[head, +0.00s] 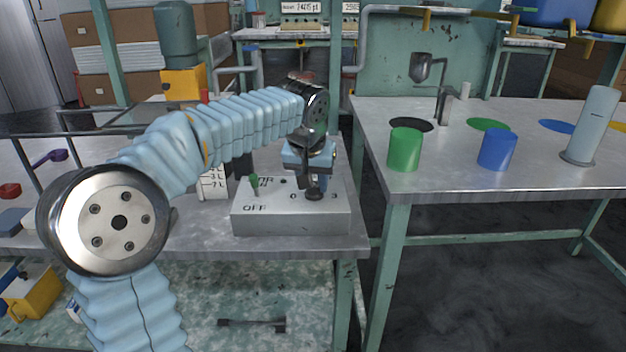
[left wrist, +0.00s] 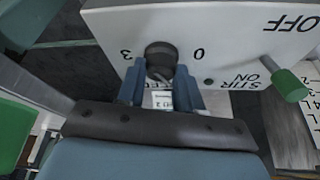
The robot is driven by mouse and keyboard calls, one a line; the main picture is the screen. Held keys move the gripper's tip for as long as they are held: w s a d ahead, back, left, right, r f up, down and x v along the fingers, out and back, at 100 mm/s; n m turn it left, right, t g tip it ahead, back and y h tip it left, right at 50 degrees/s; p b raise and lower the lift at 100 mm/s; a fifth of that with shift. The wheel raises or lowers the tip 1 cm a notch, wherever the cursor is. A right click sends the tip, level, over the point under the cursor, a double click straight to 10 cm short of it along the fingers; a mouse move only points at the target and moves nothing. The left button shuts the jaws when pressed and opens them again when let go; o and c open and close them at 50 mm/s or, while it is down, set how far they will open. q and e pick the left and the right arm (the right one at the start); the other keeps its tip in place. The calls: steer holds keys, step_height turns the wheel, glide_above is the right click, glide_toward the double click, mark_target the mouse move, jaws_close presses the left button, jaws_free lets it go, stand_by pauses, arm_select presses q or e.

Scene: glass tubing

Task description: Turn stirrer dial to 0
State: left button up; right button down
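The stirrer box (head: 290,219) is a grey block on the left bench, marked OFF, 0 and 3. Its dark round dial (head: 315,194) sits between the 0 and the 3; it also shows in the left wrist view (left wrist: 160,52). I cannot read where the dial points. My left gripper (head: 313,178) reaches down to the dial from above. In the left wrist view its two blue fingers (left wrist: 159,72) stand one on each side of the dial, close against it, and appear shut on it. My right gripper is not in view.
A green toggle switch (head: 254,182) stands on the box, left of the dial; a scaled container (head: 214,185) is behind it. The right bench (head: 450,180) holds a green cylinder (head: 405,150), a blue cylinder (head: 497,149) and a tall pale cylinder (head: 592,125). A gap separates the benches.

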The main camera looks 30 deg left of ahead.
arm_select(q)
steer(key=c, duration=0.4)
steer(key=shift+c, duration=0.2)
steer(key=shift+n, duration=0.4)
steer(key=n, duration=0.1)
steer(key=n+y, duration=0.1)
steer(key=n, duration=0.1)
steer(key=n+g+y+p, duration=0.1)
steer(key=n, duration=0.1)
steer(key=shift+w+d, duration=0.2)
steer(key=shift+d, duration=0.05)
steer(key=n+g+p, duration=0.1)
steer(key=n, duration=0.2)
steer(key=n+g+y, duration=0.1)
steer(key=n, duration=0.2)
steer(key=shift+w+d+p, duration=0.1)
steer(key=shift+w+p, duration=0.05)
steer(key=shift+p, duration=0.2)
steer(key=o, duration=1)
steer(key=shift+o, duration=0.2)
steer(key=shift+r, duration=0.1)
